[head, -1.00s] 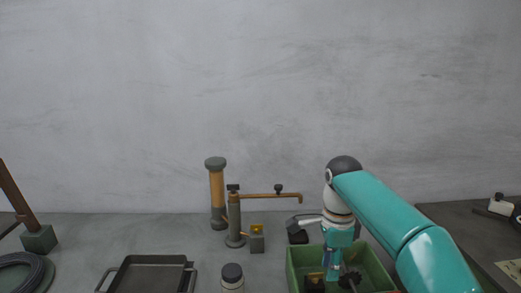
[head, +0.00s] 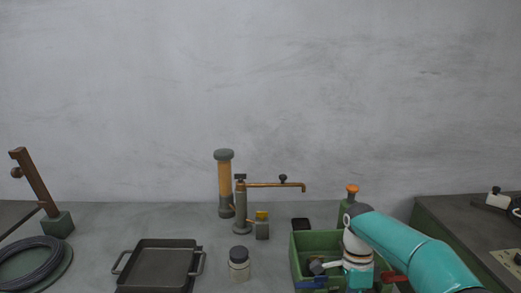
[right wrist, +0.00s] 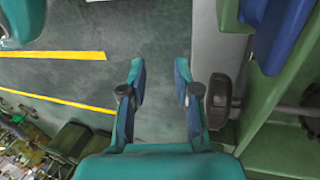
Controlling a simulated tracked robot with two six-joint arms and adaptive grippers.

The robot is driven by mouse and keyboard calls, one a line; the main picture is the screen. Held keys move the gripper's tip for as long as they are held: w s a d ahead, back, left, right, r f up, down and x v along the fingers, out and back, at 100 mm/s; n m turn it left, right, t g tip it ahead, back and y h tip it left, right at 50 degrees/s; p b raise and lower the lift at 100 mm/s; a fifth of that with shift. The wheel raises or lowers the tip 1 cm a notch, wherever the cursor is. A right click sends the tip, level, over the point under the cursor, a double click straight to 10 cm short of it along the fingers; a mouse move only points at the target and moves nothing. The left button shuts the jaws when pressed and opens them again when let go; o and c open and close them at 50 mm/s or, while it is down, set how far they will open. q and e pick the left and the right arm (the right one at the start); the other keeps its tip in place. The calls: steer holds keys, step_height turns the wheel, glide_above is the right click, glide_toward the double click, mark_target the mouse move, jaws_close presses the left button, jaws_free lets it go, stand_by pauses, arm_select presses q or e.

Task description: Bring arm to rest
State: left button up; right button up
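My right arm (head: 405,247), in teal, comes in from the right in the head view. Its wrist is over the right part of the green bin (head: 301,262); the fingertips are not clear there. In the right wrist view my right gripper (right wrist: 160,78) is open. Its two teal and blue fingers stand apart with nothing between them. Dark floor (right wrist: 155,110) with yellow stripes shows beyond them. My left gripper is not in view.
A dark tray (head: 155,266), a jar (head: 239,264) and a brass tap-like fitting (head: 241,208) stand on the bench left of the bin. A green bottle with an orange cap (head: 352,188) is behind my arm. Green structure (right wrist: 270,135) lies close right in the wrist view.

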steer(key=s+a+f+n+g+y, duration=0.1)
steer(key=s+f+n, duration=0.1)
steer(key=s+f, duration=0.5)
steer(key=s+a+f+n+g+y, duration=0.1)
steer(key=s+f, duration=0.2)
steer(key=f, duration=0.7)
steer(key=s+a+f+n+t+y, duration=0.15)
steer(key=s+a+f+n, duration=0.3)
steer(key=s, duration=0.45)
steer(key=s+a+f+n+t+y, duration=0.1)
steer(key=s+a+f+n+t, duration=0.15)
steer(key=s+f+n, duration=0.45)
steer(key=w+t, duration=0.1)
steer(key=w+n, duration=0.1)
steer(key=w, duration=0.1)
steer(key=shift+w+a+r+n+t+h, duration=0.15)
steer(key=shift+r+n+t+h, duration=0.1)
steer(key=shift+t, duration=0.15)
